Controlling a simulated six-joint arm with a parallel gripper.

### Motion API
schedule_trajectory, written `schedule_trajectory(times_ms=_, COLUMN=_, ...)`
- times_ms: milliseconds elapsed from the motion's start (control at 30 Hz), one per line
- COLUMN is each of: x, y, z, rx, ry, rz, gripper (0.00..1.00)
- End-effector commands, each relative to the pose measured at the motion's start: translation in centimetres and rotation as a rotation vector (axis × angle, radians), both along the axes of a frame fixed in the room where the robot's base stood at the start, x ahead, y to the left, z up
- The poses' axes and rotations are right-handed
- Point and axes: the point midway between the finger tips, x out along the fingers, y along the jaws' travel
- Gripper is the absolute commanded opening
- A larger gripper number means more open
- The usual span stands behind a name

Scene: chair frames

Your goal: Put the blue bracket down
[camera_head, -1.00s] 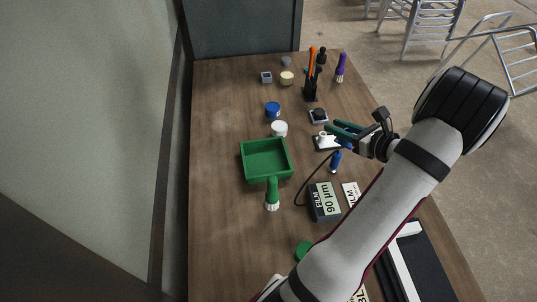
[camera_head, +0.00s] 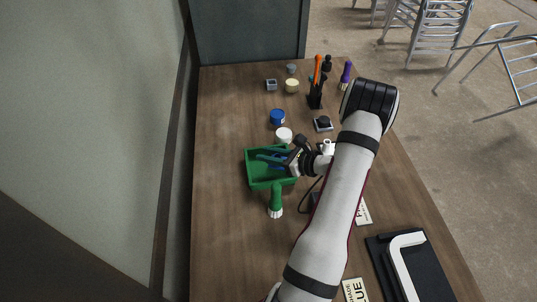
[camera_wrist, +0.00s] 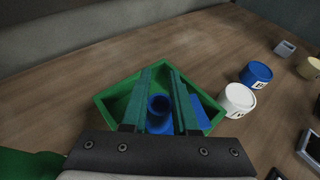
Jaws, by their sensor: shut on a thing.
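My gripper (camera_head: 268,159) is above the green tray (camera_head: 258,186) in the head view, its teal fingers pointing left over the tray. In the wrist view, the gripper (camera_wrist: 161,76) is shut on the blue bracket (camera_wrist: 160,104), which has a round, ring-like part between the fingers. A flat blue part shows to the right of the fingers, over or inside the green tray (camera_wrist: 112,98). The bracket's lower side is hidden, so I cannot tell whether it touches the tray floor. In the head view the bracket shows only as small blue patches around the fingers.
A white tub (camera_head: 284,135) and a blue tub (camera_head: 277,117) stand just behind the tray. A green handled item with a white end (camera_head: 276,200) is in front of it. A black pen holder (camera_head: 315,100) stands at the back. Bare wood lies left of the tray.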

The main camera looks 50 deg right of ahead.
Motion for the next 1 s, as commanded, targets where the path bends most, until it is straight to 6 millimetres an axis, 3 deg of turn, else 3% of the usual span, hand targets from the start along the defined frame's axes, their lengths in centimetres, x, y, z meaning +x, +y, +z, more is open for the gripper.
schedule_trajectory(times_ms=533, x=-0.06, y=-0.03, z=-1.11, rx=0.000, ry=0.000, rz=-0.001, gripper=0.00)
schedule_trajectory(times_ms=567, x=-0.06, y=-0.03, z=-1.17, rx=0.000, ry=0.000, rz=-0.001, gripper=0.29)
schedule_trajectory(times_ms=700, x=-0.06, y=-0.04, z=-1.12, rx=-0.001, ry=0.000, rz=-0.001, gripper=0.55)
schedule_trajectory(times_ms=1000, x=-0.05, y=-0.05, z=-1.03, rx=-0.001, ry=0.000, rz=-0.001, gripper=0.58)
